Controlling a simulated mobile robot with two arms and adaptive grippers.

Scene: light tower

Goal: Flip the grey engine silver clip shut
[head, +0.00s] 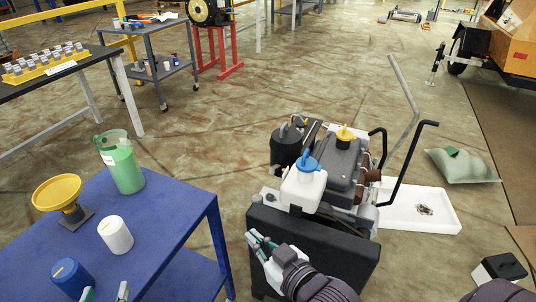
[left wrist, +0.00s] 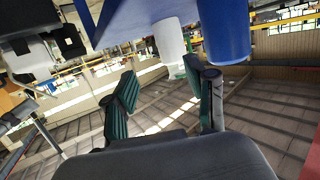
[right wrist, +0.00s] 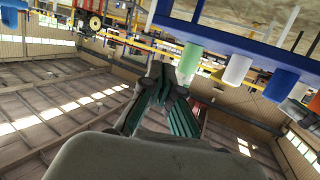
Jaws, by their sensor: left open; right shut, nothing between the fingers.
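The grey engine (head: 342,168) stands right of centre in the head view, with a yellow cap on top and a black canister (head: 287,148) at its left. A white bottle with a blue cap (head: 303,187) sits in front of it. I cannot make out the silver clip at this size. My right gripper (head: 259,238) is shut and empty in front of the engine unit, over the black front panel (head: 315,245); its closed fingers show in the right wrist view (right wrist: 160,82). My left gripper (head: 105,293) is open and empty at the blue table's front; its spread fingers show in the left wrist view (left wrist: 168,88).
The blue table (head: 165,225) at left holds a green jug (head: 120,163), a yellow funnel (head: 58,195), a white canister (head: 115,235) and a blue canister (head: 72,278). A white tray (head: 440,210) lies right of the engine. A black bent handle (head: 408,160) rises beside it.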

